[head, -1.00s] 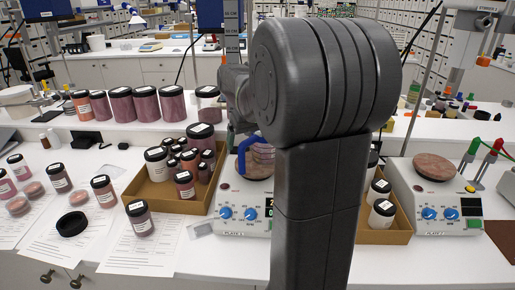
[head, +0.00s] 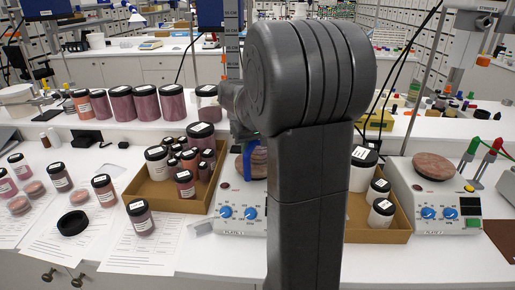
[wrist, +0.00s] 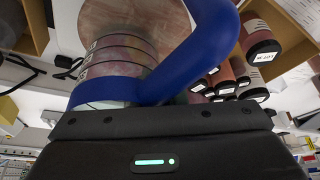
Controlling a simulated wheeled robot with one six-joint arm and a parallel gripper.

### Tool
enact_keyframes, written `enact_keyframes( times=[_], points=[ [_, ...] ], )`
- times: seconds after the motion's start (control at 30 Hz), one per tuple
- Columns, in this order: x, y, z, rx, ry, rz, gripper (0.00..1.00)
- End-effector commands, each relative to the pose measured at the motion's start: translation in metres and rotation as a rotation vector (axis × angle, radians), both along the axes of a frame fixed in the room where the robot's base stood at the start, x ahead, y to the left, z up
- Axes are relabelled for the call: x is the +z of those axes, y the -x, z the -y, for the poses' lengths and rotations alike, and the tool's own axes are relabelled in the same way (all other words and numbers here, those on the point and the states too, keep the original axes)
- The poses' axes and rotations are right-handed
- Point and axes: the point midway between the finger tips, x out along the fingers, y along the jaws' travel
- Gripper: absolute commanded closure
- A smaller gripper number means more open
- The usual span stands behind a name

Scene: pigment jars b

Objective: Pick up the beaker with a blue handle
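The beaker (wrist: 118,60) fills the left middle of the wrist view, clear with pinkish contents and scale marks. Its thick blue handle (wrist: 203,48) and blue band show close in front of my gripper (wrist: 160,140). The beaker is at the reddish round top (wrist: 140,14) of a hot plate; I cannot tell whether it touches it. In the head view a sliver of the beaker (head: 259,163) and blue handle (head: 246,150) shows left of my arm, which hides the rest. Only the dark gripper body shows; its fingertips are hidden, so its opening and any grip cannot be told.
A cardboard box of jars (head: 150,192) stands left of the hot plate (head: 232,225), and another box (head: 390,235) stands right. A second hot plate (head: 432,205) is farther right. Loose jars and papers cover the left bench. A raised shelf with jars runs behind.

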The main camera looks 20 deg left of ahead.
Motion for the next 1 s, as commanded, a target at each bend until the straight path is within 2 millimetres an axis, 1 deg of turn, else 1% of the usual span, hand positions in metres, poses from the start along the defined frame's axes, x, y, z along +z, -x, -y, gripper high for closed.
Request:
enact_keyframes(
  times=[0.47,0.57,0.67,0.9,1.0],
  points=[
    [-0.002,0.001,0.000,-0.001,0.001,-0.005,1.00],
    [0.002,0.001,0.000,-0.001,0.000,-0.004,1.00],
    [0.013,0.000,0.000,0.000,-0.002,-0.002,1.00],
    [0.062,0.000,0.000,0.000,-0.003,0.001,1.00],
    [0.080,0.000,0.000,0.000,-0.002,0.002,1.00]
  ],
)
